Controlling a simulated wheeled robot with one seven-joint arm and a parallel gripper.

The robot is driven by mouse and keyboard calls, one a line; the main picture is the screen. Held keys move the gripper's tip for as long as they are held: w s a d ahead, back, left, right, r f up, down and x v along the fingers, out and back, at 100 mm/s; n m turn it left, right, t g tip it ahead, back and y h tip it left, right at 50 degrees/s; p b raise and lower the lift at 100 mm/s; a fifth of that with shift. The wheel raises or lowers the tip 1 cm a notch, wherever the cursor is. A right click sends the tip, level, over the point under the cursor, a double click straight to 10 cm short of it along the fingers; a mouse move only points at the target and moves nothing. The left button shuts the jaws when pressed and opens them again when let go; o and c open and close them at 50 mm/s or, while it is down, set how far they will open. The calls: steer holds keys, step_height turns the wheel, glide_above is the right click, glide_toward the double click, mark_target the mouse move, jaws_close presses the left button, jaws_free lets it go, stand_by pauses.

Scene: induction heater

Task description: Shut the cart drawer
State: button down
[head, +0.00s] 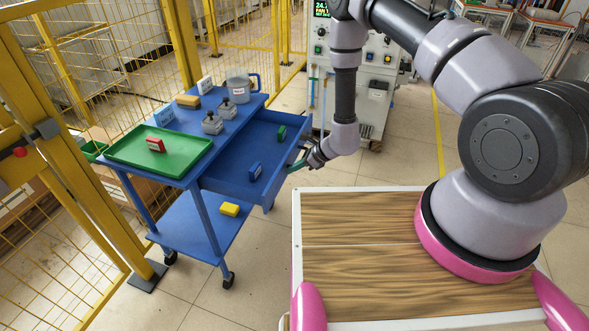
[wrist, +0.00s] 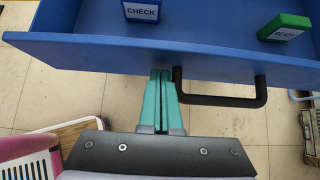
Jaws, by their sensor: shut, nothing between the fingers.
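The blue cart's drawer (head: 235,180) is pulled out toward the right in the head view. Its front panel fills the upper part of the wrist view (wrist: 140,57). A black handle (wrist: 225,101) hangs on the drawer's outer face. My gripper (wrist: 160,75) has its teal fingers shut together and empty. The fingertips are at the drawer front, just left of the handle in the wrist view; whether they touch the panel I cannot tell. In the head view, my gripper (head: 294,166) is just outside the drawer front. A blue block (wrist: 141,11) and a green block (wrist: 285,27) lie in the drawer.
The cart top (head: 195,125) holds a green tray (head: 185,158) with a red block (head: 155,144), grey pieces and a pitcher (head: 238,86). A yellow block (head: 229,209) lies on the lower shelf. Yellow fencing (head: 140,215) stands left. A machine (head: 377,85) stands behind my arm.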

steer(key=shift+a, duration=0.1)
glide_toward(231, 163)
steer(key=a, duration=0.2)
steer(key=w+a+f, duration=0.1)
steer(key=a, duration=0.1)
steer(key=w+a+f, duration=0.1)
steer(key=a, duration=0.1)
steer(key=shift+w+a+f, duration=0.1)
steer(key=shift+w+a, duration=0.05)
steer(key=shift+a, duration=0.5)
steer(key=shift+w+a, duration=0.1)
steer(key=shift+a, duration=0.05)
